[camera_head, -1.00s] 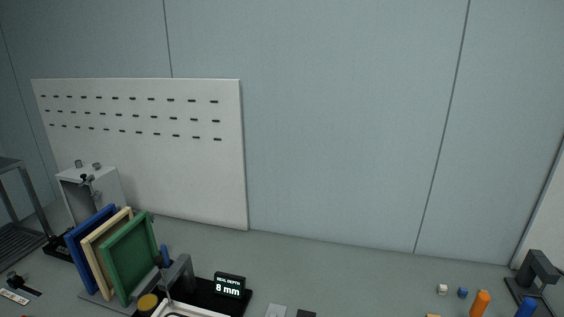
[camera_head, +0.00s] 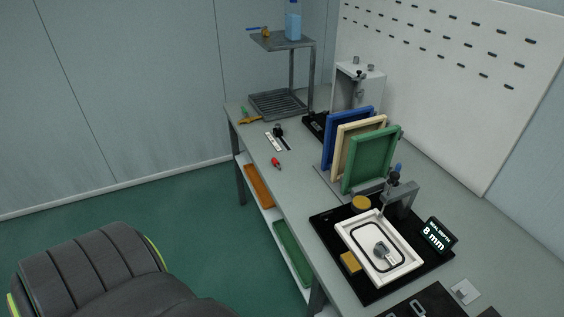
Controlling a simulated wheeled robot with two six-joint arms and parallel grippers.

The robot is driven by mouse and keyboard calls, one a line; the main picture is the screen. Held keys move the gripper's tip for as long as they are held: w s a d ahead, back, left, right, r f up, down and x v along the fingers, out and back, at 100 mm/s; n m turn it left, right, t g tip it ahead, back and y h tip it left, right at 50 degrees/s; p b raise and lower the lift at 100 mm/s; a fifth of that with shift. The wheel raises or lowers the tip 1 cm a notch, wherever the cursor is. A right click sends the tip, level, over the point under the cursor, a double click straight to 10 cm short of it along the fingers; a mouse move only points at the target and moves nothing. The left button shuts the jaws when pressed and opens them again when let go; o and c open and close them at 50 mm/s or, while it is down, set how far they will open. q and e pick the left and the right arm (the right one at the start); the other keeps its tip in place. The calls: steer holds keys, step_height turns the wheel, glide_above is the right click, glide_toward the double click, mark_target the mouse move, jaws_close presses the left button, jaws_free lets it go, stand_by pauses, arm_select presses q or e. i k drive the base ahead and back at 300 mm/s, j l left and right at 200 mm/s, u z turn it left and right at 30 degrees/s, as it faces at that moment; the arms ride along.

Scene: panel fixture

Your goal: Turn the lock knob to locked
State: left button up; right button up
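The panel fixture is a black base (camera_head: 325,222) on the table's near right part. A white rectangular frame (camera_head: 352,236) with a dark inner outline lies on it. A small grey knob-like part (camera_head: 380,248) sits inside the frame; I cannot tell whether it is the lock knob or how it is set. A grey bracket (camera_head: 403,199) with a dark, blue-topped part stands at the fixture's back. Yellow round (camera_head: 361,203) and square (camera_head: 350,262) pieces sit by the frame. A display (camera_head: 438,236) reads "REAL DEPTH 8 mm". Neither gripper is in view.
Blue (camera_head: 338,142), cream (camera_head: 346,154) and green (camera_head: 368,160) panels stand in a rack behind the fixture. A white box (camera_head: 371,92) with knobs on top and a grey shelf stand (camera_head: 313,80) are farther back. A red-tipped item (camera_head: 276,163) lies near the left edge.

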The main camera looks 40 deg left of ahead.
mark_target(325, 216)
steer(key=u, duration=0.95)
steer(key=i+j, duration=0.1)
steer(key=j, duration=0.25)
steer(key=i+j, duration=0.15)
steer(key=j, duration=0.25)
